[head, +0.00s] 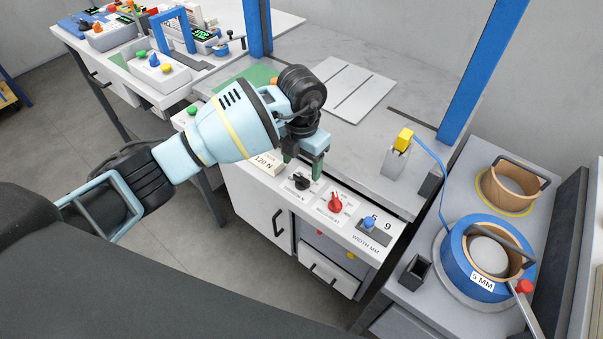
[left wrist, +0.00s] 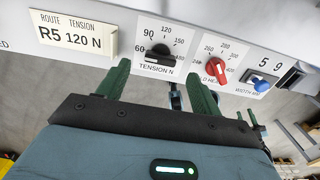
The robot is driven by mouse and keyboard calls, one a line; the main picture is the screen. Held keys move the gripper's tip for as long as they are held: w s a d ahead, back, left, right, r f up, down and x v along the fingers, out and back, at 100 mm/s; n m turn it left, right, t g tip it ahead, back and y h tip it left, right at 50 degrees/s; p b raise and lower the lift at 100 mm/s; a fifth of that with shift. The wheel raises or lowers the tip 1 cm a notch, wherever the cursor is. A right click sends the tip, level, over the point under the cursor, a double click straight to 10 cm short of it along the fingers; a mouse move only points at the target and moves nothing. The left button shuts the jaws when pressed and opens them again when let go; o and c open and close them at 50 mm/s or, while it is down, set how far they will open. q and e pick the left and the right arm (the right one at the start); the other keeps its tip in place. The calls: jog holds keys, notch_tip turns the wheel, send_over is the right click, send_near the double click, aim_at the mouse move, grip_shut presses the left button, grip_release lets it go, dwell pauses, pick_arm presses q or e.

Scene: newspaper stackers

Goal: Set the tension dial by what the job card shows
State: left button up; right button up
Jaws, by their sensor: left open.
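The job card (left wrist: 75,37) on the panel reads route R5, tension 120 N; it also shows in the head view (head: 266,161). To its right is the black tension dial (left wrist: 158,52), labelled TENSION N, with marks from 60 to 180 around it. I cannot tell exactly which mark its pointer meets. The dial also shows in the head view (head: 300,183). My left gripper (head: 304,167) is open just above the dial, its green fingers (left wrist: 157,70) apart with the dial between their tips in the wrist view. Contact is not visible. My right gripper is out of view.
A red weld heat dial (head: 335,203) and a blue width knob (head: 369,222) sit to the right on the same panel. A blue strap reel (head: 456,262) marked 5 MM stands at right. Blue posts (head: 485,70) rise from the bench.

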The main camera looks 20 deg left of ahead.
aim_at(302, 177)
pick_arm(q)
jog(key=shift+f, duration=2.25)
jog(key=c, duration=1)
